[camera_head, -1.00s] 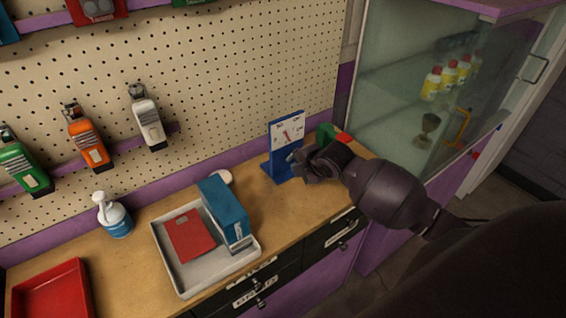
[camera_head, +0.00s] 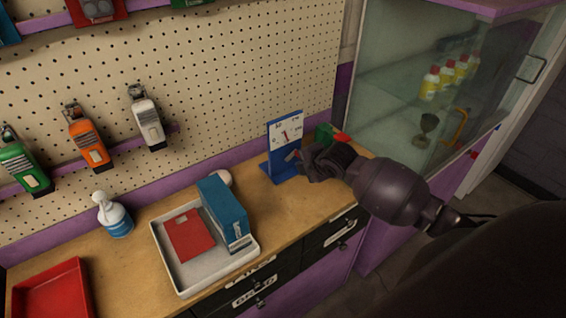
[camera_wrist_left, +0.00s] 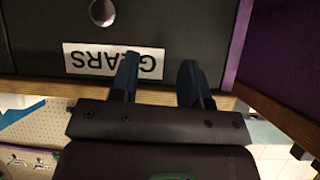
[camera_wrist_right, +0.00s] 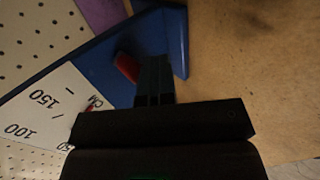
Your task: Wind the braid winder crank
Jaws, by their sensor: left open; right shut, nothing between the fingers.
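The braid winder is a blue stand (camera_head: 271,146) with a white dial (camera_head: 287,131) and a red needle, upright at the back right of the bench. In the right wrist view its dial (camera_wrist_right: 45,105) reads in CM. My right gripper (camera_head: 300,159) is at the stand's right side. In the right wrist view the right gripper (camera_wrist_right: 154,60) is shut and empty, close beside a red part (camera_wrist_right: 126,67) at the blue frame. Whether they touch is unclear; the crank is mostly hidden. My left gripper (camera_wrist_left: 158,75) is open and empty, before a drawer labelled GEARS (camera_wrist_left: 112,62).
A grey tray (camera_head: 183,287) holds a red flat item (camera_head: 189,235) and a blue box (camera_head: 224,210). A pump bottle (camera_head: 115,217) and red tray (camera_head: 50,295) stand left. Green and red items (camera_head: 324,133) lie behind my right gripper. A glass cabinet (camera_head: 400,100) stands right.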

